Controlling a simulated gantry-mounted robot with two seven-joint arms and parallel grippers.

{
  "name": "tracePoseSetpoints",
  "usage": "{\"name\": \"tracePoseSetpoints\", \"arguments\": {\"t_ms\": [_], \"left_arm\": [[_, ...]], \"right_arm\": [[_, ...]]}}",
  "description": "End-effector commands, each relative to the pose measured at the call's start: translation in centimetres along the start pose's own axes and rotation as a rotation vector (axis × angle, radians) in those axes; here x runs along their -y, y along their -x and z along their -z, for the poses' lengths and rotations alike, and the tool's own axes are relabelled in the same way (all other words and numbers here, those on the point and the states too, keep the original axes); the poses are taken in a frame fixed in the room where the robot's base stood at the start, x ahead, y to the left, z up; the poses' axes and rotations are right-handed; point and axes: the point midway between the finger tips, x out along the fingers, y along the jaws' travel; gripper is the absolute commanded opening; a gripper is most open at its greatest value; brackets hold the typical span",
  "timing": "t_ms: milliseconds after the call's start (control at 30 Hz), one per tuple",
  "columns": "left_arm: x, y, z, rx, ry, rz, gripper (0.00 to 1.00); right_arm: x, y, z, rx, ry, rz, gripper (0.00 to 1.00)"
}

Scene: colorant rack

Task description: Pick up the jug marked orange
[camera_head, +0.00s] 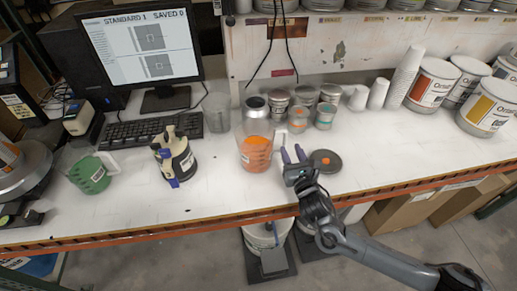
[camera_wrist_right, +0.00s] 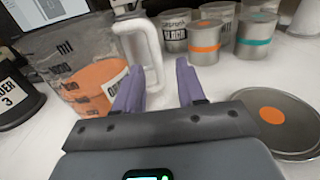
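The jug marked orange (camera_head: 255,150) is a clear jug partly filled with orange colorant, standing upright on the white counter near the middle of the head view. In the right wrist view the jug (camera_wrist_right: 80,75) is at the left, with its white handle (camera_wrist_right: 140,45) turned toward my fingers. My right gripper (camera_head: 293,155) is open, its two purple fingers just right of the jug. My left gripper does not show.
A round lid with an orange dot (camera_head: 325,161) lies right of my gripper. Small cans (camera_head: 324,115) stand behind. A beige container (camera_head: 174,158) and a jug with green contents (camera_head: 90,174) stand to the left. The front counter edge is clear.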

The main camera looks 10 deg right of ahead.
Motion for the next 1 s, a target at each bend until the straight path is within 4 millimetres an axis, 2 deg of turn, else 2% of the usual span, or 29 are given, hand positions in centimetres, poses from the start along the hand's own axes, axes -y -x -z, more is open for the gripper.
{"name": "tracePoseSetpoints", "arguments": {"t_ms": [233, 600, 867, 900, 1000], "left_arm": [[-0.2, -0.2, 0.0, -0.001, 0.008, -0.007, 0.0], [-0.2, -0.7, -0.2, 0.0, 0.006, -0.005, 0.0], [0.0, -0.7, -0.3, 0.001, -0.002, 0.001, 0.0], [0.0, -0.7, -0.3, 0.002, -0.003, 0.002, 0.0], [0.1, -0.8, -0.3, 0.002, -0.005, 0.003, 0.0]], "right_arm": [[-0.1, -1.4, -0.2, 0.001, -0.001, 0.0, 0.39], [-0.5, -5.5, -0.6, 0.001, 0.0, 0.0, 0.39], [-0.5, -5.7, -0.6, -0.001, 0.0, -0.001, 0.39], [-0.5, -5.7, -0.6, -0.001, 0.0, -0.001, 0.38], [-0.5, -5.7, -0.6, -0.001, 0.0, 0.0, 0.23]]}}
